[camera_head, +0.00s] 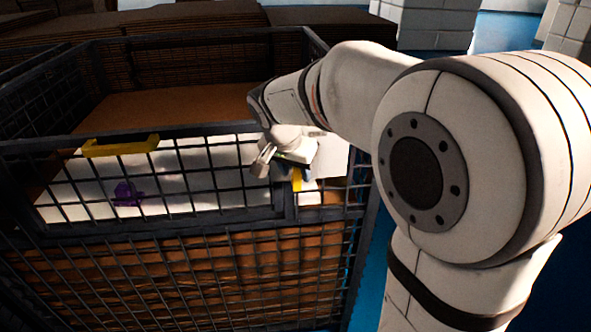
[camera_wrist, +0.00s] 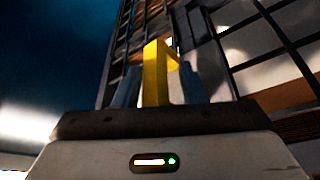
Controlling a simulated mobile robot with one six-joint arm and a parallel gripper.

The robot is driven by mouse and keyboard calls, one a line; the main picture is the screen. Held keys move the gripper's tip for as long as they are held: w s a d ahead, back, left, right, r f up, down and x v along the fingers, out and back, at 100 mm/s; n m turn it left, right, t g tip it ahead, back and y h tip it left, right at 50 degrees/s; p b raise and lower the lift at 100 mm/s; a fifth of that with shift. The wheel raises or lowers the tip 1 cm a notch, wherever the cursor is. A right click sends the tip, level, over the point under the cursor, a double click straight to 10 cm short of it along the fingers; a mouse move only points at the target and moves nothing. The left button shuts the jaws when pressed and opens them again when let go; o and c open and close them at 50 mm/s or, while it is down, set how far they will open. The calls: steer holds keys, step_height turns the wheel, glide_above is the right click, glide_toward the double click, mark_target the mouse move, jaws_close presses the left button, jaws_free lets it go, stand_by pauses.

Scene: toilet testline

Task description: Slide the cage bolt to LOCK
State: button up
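A yellow bolt handle (camera_wrist: 155,75) stands up between the two fingers of my gripper (camera_wrist: 162,88) in the wrist view. The fingers lie close on both sides of it; whether they press on it is unclear. In the head view my gripper (camera_head: 285,153) is at the top front rail of the wire cage (camera_head: 170,235), towards its right end. A piece of yellow (camera_head: 297,179) shows just below my gripper there. The rest of the bolt and any LOCK mark are hidden or too small to make out.
A second yellow part (camera_head: 120,146) sits on the cage's front rail further left. A purple object (camera_head: 127,194) shows behind the mesh. Stacked brown sheets (camera_head: 130,28) stand at the back and white blocks (camera_head: 430,20) at the back right. Blue floor shows right of the cage.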

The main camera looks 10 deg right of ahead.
steer(key=shift+r, duration=0.1)
steer(key=shift+s+a+r, duration=0.1)
steer(key=shift+a+r, duration=0.05)
steer(key=shift+r, duration=0.2)
steer(key=v, duration=0.7)
steer(key=shift+s+f, duration=0.1)
steer(key=s+d+f+n+y, duration=0.1)
steer(key=s+d+f+n, duration=0.1)
steer(key=s+f, duration=0.4)
steer(key=s+d+f+n+y, duration=0.1)
steer(key=s+f+n, duration=0.4)
steer(key=s, duration=0.8)
steer(key=shift+d+f+n+g+y, duration=0.3)
steer(key=shift+d+f+y, duration=0.1)
steer(key=shift+d+f, duration=0.1)
